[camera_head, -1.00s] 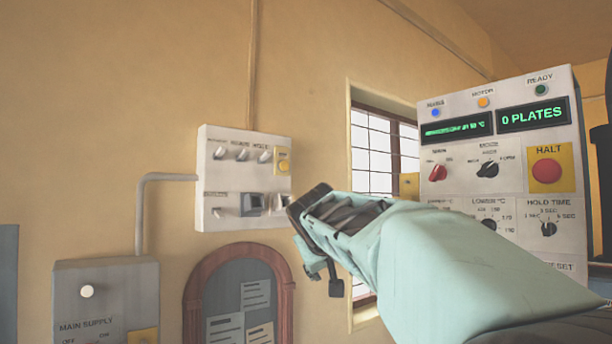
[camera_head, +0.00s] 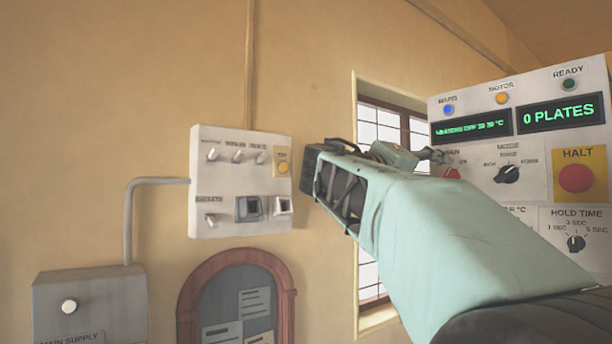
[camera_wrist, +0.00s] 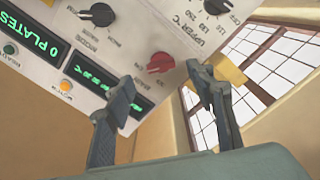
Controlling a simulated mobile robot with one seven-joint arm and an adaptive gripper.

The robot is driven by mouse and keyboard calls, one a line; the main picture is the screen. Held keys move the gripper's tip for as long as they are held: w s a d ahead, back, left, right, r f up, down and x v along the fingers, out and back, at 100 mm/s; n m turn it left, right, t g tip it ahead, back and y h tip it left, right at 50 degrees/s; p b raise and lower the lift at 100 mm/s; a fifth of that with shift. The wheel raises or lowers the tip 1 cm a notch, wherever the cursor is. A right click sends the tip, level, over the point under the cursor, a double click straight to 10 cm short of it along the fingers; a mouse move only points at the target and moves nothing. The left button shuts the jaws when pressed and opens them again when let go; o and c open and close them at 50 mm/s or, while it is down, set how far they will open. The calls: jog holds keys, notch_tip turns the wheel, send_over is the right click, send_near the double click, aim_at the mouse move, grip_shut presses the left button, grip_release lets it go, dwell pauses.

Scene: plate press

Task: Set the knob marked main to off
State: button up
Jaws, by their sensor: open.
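The red knob (camera_head: 451,173) marked main sits at the left of the upright control panel (camera_head: 521,191). In the head view my gripper partly covers it and its label. In the wrist view the red knob (camera_wrist: 160,63) shows whole, near the panel's edge, with a pale mark on its face; I cannot read its setting. My gripper (camera_head: 436,156) reaches in front of the panel's left edge. In the wrist view its two fingers (camera_wrist: 161,80) stand apart with nothing between them. The knob appears beyond the fingertips, between them, with no visible contact.
The black mode knob (camera_head: 507,174) and red halt button (camera_head: 576,178) are right of the red knob. A barred window (camera_head: 380,128) stands behind my arm. A white switch box (camera_head: 240,180) and grey main supply box (camera_head: 90,300) are on the left wall.

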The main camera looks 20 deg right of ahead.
jog(key=p+x, duration=0.1)
jog(key=x, duration=0.4)
jog(key=shift+d, duration=0.15)
jog(key=c, duration=1.2)
jog(key=shift+o, duration=0.2)
